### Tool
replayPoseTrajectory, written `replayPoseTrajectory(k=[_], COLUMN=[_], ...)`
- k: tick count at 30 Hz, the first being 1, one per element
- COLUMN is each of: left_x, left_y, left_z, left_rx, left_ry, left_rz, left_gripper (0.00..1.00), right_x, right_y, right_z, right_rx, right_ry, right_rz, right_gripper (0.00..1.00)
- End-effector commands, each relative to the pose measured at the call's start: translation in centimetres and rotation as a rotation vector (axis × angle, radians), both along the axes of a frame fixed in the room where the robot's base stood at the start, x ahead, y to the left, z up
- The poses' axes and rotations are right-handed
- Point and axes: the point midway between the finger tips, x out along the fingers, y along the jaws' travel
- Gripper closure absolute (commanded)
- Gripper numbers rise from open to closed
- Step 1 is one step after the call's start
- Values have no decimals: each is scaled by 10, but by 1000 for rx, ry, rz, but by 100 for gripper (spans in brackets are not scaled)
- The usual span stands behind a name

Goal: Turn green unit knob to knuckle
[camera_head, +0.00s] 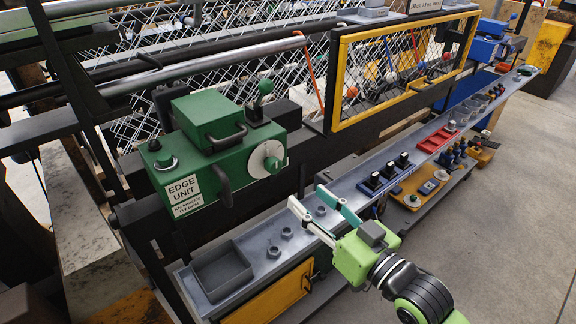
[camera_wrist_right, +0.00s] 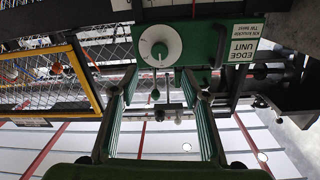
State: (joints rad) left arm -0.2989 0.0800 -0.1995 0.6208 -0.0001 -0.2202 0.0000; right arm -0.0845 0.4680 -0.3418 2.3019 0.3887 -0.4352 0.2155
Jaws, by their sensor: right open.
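The green edge unit (camera_head: 213,160) is mounted on the dark rail at left in the head view, with a white label reading edge unit, knuckle and twist. The dial also shows in the right wrist view (camera_wrist_right: 160,45), upside down, beyond the fingers. My right gripper (camera_head: 306,195) is open and empty, apart from the unit, below and right of the dial. My left gripper is not visible.
A grey shelf (camera_head: 258,252) with a grey tray (camera_head: 220,270) and several hex nuts runs below the unit. A yellow-framed mesh guard (camera_head: 338,85) stands to the right of the unit. A black handle (camera_head: 224,186) sticks out from the unit's front. The floor at right is clear.

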Motion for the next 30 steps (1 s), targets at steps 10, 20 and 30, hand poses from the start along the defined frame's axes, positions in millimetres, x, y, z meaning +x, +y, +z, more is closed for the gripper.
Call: replayPoseTrajectory(k=[10, 20, 30], left_x=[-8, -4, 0], left_y=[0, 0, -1], left_z=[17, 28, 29], left_rx=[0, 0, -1], left_ry=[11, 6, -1], left_rz=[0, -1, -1], left_gripper=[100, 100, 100], right_x=[55, 101, 111], right_y=[35, 66, 73], right_z=[4, 1, -1], right_rx=[2, -1, -2], right_ry=[-1, 1, 1], right_rz=[-2, -3, -2], right_gripper=[57, 57, 57])
